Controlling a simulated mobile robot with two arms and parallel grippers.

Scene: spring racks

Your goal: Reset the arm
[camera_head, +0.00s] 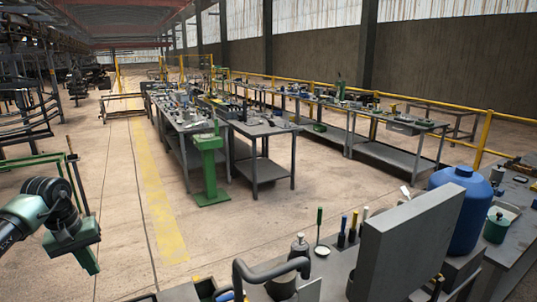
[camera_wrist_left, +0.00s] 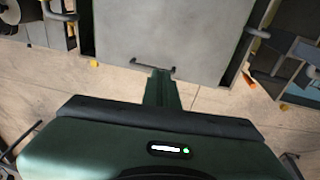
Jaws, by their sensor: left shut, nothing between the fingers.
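My left arm comes in from the left edge of the head view. Its dark green gripper (camera_head: 88,260) points down over the open floor, to the left of the benches. It is shut and holds nothing. My right gripper is not in view.
A cluttered workbench (camera_head: 335,262) fills the front right, with a grey panel (camera_head: 408,245) and a blue container (camera_head: 460,208). A green stand (camera_head: 208,165) is before the middle benches. A yellow floor line (camera_head: 155,190) crosses clear floor. A grey surface (camera_wrist_left: 170,40) lies ahead in the wrist view.

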